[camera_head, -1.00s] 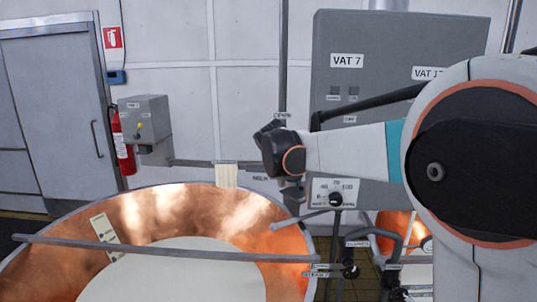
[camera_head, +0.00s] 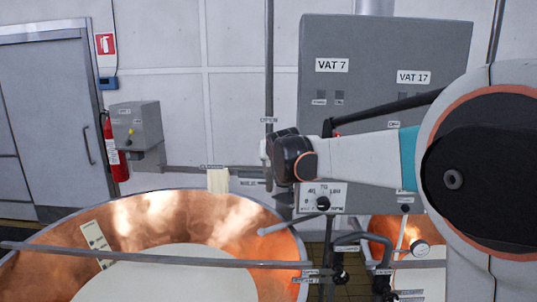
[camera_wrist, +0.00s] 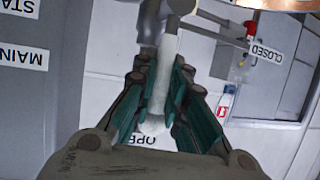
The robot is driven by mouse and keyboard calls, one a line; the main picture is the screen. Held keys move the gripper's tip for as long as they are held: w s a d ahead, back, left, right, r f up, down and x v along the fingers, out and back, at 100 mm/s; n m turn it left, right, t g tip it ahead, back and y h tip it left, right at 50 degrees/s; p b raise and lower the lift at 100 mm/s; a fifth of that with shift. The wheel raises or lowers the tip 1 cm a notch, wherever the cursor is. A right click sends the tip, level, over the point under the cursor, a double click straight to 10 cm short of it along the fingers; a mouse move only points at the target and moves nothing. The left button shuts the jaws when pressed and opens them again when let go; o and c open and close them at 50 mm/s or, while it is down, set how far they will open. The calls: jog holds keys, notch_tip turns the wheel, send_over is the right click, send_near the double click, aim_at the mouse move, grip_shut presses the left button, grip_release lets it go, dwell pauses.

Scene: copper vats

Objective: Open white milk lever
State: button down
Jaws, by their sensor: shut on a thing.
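The white milk lever (camera_wrist: 164,75) runs through the middle of the wrist view, from the grey pipe fitting at the top to the "OPEN" label (camera_wrist: 150,141), which is partly hidden. My gripper (camera_wrist: 159,90) is shut around the lever, with a teal-padded finger on each side. In the head view, a small white part of the lever (camera_head: 264,147) shows left of my dark wrist, just below the "OPEN" label (camera_head: 268,120). My fingers are mostly hidden there.
The copper vat (camera_head: 158,216) holds pale liquid, with a grey bar (camera_head: 150,255) across it. The control cabinet (camera_head: 385,45) stands behind my arm.

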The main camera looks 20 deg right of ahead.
jog(key=shift+f, duration=0.1)
jog(key=c, duration=1.6)
grip_release()
jog(key=shift+d, duration=0.1)
jog(key=shift+s, duration=0.1)
jog(key=v, duration=1.2)
